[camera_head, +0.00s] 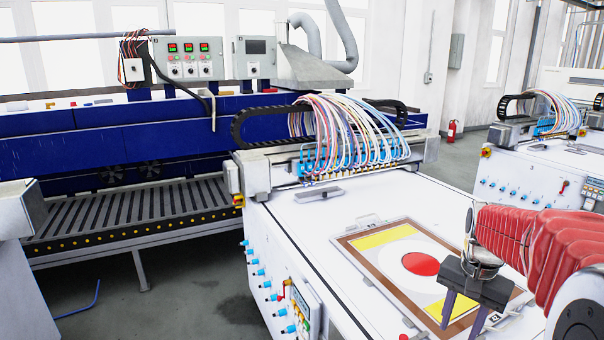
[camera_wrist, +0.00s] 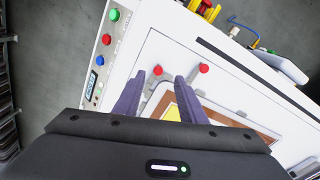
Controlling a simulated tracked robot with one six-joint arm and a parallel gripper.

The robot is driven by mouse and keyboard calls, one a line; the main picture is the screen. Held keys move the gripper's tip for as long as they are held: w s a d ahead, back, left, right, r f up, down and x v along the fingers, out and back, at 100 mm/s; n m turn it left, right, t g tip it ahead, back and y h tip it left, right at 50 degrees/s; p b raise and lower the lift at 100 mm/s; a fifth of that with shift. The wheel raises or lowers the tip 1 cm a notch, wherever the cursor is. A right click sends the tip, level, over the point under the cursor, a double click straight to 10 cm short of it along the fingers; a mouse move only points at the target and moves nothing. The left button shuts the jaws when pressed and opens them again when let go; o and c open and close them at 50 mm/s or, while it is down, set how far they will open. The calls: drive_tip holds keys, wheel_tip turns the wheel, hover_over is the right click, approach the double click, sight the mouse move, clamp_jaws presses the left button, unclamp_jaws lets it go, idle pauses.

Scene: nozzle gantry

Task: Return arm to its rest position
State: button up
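My gripper (camera_head: 462,314) is at the lower right of the head view, at the end of my red-sleeved arm (camera_head: 535,240). Its two dark fingers point down and stand apart, with nothing seen between them. It hangs over the near right part of a framed panel (camera_head: 352,243) on the white machine top. The panel has yellow areas and a red disc (camera_head: 421,263) in a white circle. In the wrist view the fingers (camera_wrist: 156,88) are also spread, with a corner of the panel beyond them. The gap between gripper and panel cannot be judged.
The white machine (camera_head: 330,212) carries a gantry with many coloured hoses (camera_head: 345,130). Blue fittings and a control panel (camera_head: 300,312) line its side. Red knobs (camera_wrist: 204,68) show near the fingers. A slatted conveyor (camera_head: 130,208) stands left. Grey floor (camera_head: 185,290) lies between them.

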drive_tip(key=s+a+r+n+t, duration=0.2)
drive_tip(key=s+a+n, duration=0.2)
drive_tip(key=s+a, duration=0.4)
drive_tip(key=s+a+r+n+t, duration=0.2)
drive_tip(key=s+a+n, duration=0.3)
drive_tip(key=s+a, duration=0.4)
drive_tip(key=shift+a+r+t, duration=0.25)
drive_tip(key=shift+a+t, duration=0.1)
drive_tip(key=shift+t, duration=0.25)
